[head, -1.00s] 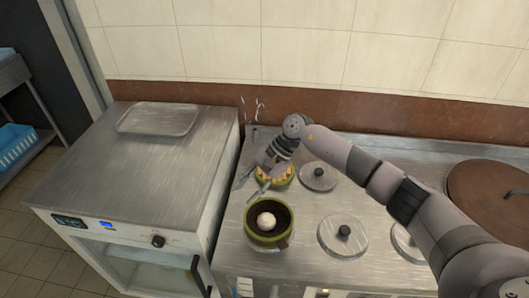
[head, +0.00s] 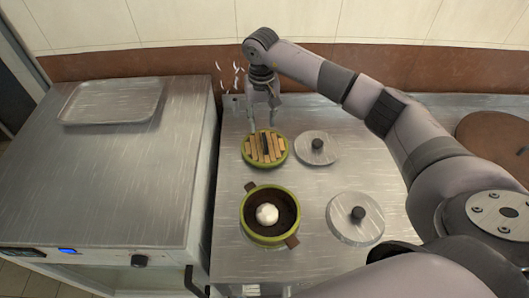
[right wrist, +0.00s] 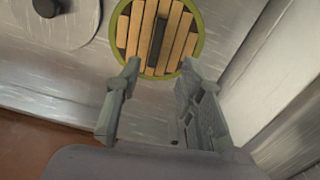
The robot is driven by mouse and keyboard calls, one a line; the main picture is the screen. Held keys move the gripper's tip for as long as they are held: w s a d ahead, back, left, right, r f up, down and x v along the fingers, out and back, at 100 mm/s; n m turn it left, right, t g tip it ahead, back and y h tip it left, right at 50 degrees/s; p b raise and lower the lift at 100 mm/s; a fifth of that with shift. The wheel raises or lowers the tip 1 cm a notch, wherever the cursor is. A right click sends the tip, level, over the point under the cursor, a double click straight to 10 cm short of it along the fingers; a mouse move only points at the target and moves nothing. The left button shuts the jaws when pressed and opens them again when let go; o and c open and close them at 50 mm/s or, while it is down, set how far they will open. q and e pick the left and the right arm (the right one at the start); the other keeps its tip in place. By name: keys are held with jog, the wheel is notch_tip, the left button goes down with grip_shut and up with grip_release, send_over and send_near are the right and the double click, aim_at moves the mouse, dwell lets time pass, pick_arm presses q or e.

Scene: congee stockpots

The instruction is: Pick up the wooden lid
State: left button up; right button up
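The wooden lid (head: 264,149) is round, with light wooden slats, a dark bar handle across the middle and a green rim. It lies flat on the steel counter behind the green pot. In the right wrist view the lid (right wrist: 178,42) is just beyond the fingertips. My right gripper (head: 262,124) is open, pointing down at the lid's back edge, with nothing between its fingers. In the right wrist view the gripper (right wrist: 160,72) has its two fingers wide apart. It appears not to touch the lid. My left gripper is not in view.
A green pot (head: 246,222) with dark contents and a white ball stands in front of the lid. Metal lids with black knobs (head: 312,160) (head: 340,228) lie to the right. A large brown lid (head: 490,135) is far right. A flat tray (head: 75,103) lies on the left cabinet.

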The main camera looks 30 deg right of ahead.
aim_at(265, 139)
notch_tip(265, 139, down, 3)
jog(key=shift+f+b, duration=0.1)
jog(key=shift+b, duration=0.35)
jog(key=f, duration=0.1)
jog(key=f+b, duration=0.1)
jog(key=f, duration=0.1)
jog(key=f+b, duration=0.1)
jog(key=f, duration=0.1)
jog(key=shift+s+d, duration=0.15)
jog(key=shift+d, duration=0.2)
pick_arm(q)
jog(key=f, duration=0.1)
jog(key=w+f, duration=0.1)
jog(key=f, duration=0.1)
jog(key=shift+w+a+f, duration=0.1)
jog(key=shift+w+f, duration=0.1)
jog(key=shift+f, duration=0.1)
pick_arm(e)
jog(key=shift+c, duration=0.4)
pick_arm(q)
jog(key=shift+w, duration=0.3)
pick_arm(e)
grip_shut()
